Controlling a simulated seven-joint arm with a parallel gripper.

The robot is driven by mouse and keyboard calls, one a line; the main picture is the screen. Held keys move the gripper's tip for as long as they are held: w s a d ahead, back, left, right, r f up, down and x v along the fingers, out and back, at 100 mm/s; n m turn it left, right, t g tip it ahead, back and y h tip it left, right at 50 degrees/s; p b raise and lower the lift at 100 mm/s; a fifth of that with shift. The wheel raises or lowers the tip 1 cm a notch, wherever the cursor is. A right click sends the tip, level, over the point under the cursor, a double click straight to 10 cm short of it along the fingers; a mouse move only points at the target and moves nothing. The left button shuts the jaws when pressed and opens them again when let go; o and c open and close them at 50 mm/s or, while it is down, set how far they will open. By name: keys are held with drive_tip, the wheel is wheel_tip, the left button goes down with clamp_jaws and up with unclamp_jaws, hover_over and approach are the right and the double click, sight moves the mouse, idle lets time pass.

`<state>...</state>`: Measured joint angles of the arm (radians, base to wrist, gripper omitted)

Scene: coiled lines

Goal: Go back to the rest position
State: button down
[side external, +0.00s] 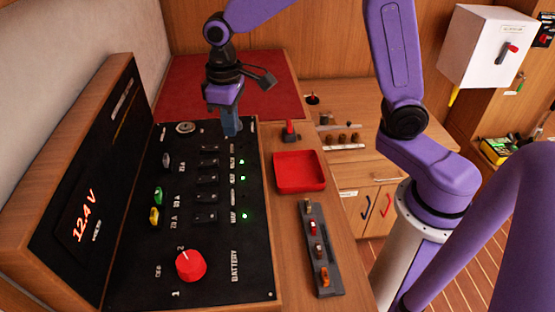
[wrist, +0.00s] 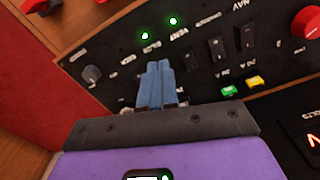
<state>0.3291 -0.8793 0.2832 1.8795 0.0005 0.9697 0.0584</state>
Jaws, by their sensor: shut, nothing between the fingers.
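My gripper (side external: 231,124) is over the far right end of the black switch panel (side external: 130,255). Its blue fingers are together with nothing between them. In the wrist view my gripper (wrist: 155,68) points at the panel, close to a row of rocker switches. I cannot tell whether the fingertips touch the panel. Black rocker switches (side external: 207,180) run down the panel's middle. Three green lights (side external: 244,216) glow to their right. A red rotary knob (side external: 190,265) sits at the near end. Green (side external: 158,194) and yellow (side external: 154,215) parts sit at the left.
An upright display (side external: 85,215) reading 12.4 V stands left of the panel. A red tray (side external: 299,171), a red-handled item (side external: 290,130) and a grey strip of small parts (side external: 318,250) are to the right. A red mat (side external: 285,85) lies behind. A white box (side external: 485,48) hangs at the far right.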

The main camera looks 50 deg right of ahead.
drive_tip(key=s+d+n, duration=0.3)
drive_tip(key=s+d, duration=0.1)
drive_tip(key=s, duration=0.9)
drive_tip(key=s+d+n, duration=0.4)
drive_tip(key=s, duration=0.9)
drive_tip(key=shift+d+r, duration=0.25)
